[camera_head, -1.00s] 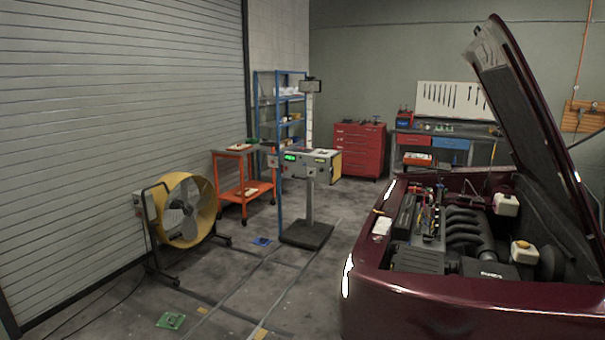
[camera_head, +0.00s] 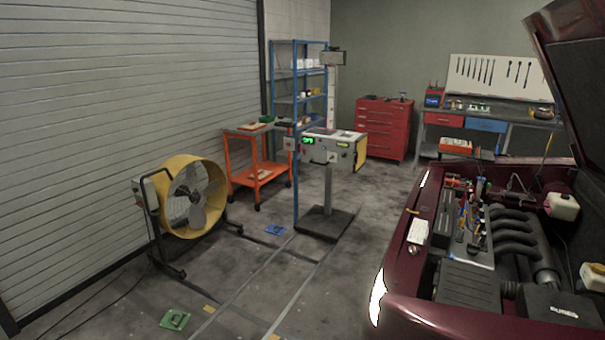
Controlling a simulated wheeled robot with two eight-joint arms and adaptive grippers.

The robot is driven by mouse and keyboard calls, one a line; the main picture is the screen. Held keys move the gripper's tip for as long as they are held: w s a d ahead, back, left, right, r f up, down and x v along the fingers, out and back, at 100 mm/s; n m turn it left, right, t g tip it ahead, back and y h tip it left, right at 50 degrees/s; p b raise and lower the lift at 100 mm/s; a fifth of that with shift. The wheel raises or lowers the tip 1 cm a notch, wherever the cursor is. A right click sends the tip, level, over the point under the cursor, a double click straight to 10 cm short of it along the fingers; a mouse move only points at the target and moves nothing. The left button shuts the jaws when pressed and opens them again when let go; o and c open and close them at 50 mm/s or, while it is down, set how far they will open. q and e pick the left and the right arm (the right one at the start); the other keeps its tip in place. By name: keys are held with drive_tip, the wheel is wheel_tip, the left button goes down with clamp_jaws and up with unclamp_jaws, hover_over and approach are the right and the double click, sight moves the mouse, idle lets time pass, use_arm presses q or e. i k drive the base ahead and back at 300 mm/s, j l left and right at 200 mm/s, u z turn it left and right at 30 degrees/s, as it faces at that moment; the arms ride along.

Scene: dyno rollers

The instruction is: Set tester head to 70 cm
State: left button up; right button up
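The tester stands on a dark floor base (camera_head: 324,224) in the middle of the room. Its box-shaped tester head (camera_head: 330,149), with a green lit display on the left of its face and a yellow right side, sits partway up a post (camera_head: 328,188). A white scale strip (camera_head: 332,95) rises behind the head, with a small grey box (camera_head: 333,57) at the top. The display digits are too small to read. Neither gripper is in view, and the head stands some distance ahead.
A dark red car (camera_head: 450,320) with its hood up fills the right. A yellow fan (camera_head: 193,197) stands at the left, before a roller shutter. An orange cart (camera_head: 258,173), blue shelf and red tool cabinet (camera_head: 385,130) stand behind. Open floor lies between the fan and car.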

sight(334, 142)
drive_tip(key=i, duration=1.2)
drive_tip(key=i+u, duration=0.1)
drive_tip(key=i, duration=1.05)
drive_tip(key=i+l, duration=0.2)
drive_tip(key=i, duration=1)
drive_tip(key=i+l, duration=0.1)
drive_tip(key=i, duration=1.1)
drive_tip(key=j+u, duration=0.05)
